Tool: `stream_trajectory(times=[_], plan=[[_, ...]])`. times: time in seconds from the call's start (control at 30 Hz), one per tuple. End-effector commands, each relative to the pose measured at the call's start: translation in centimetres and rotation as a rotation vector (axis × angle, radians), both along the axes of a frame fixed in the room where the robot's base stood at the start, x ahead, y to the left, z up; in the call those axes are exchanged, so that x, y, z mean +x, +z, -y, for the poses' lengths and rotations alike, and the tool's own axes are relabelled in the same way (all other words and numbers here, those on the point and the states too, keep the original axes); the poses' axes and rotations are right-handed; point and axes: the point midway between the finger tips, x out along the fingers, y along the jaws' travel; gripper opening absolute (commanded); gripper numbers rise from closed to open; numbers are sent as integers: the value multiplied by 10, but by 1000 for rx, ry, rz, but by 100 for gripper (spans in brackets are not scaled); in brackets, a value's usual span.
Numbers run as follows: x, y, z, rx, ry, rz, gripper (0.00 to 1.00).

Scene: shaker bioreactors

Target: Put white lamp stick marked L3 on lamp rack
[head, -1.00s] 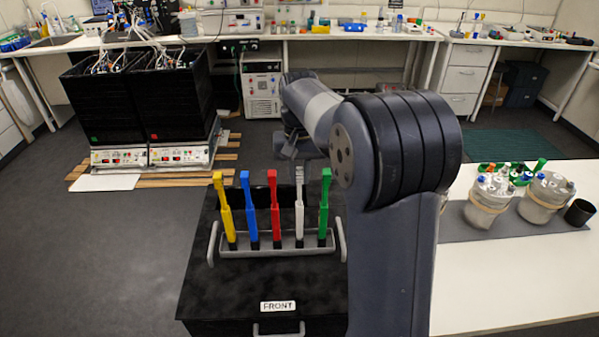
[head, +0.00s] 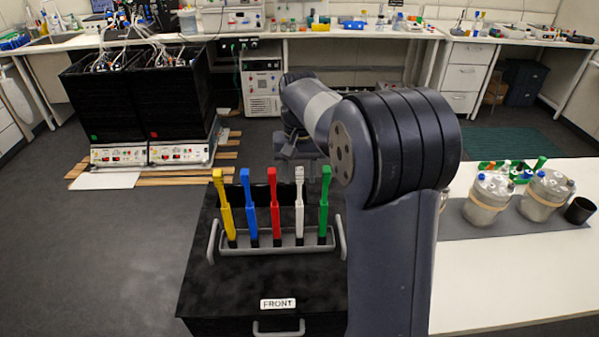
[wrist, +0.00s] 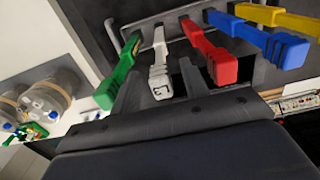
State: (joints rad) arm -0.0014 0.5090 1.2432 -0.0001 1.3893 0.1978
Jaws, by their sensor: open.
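The white lamp stick (head: 299,205) stands upright in the lamp rack (head: 275,250), between the red stick (head: 274,207) and the green stick (head: 323,205). In the wrist view the white stick (wrist: 160,65) has a small dark mark on its top end that I cannot read clearly. My gripper (wrist: 158,88) is open, and its two dark fingers appear either side of the white stick's top end, with no visible grip on it. In the head view my gripper is just behind the sticks, largely hidden by them and by my arm.
A blue stick (head: 249,207) and a yellow stick (head: 224,208) fill the rack's left side. The rack sits on a black box labelled FRONT (head: 278,304). Lidded vessels (head: 490,198) stand on the white table at right. Two black shaker units (head: 140,100) stand at back left.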

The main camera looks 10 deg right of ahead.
Motion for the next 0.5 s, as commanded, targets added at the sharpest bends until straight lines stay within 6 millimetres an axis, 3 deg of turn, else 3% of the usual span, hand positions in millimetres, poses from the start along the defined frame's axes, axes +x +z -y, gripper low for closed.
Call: stream_trajectory(times=[0.23,0.5], plan=[[1,16,0,0,0,3,43],[1,71,0,0,0,5,43]])
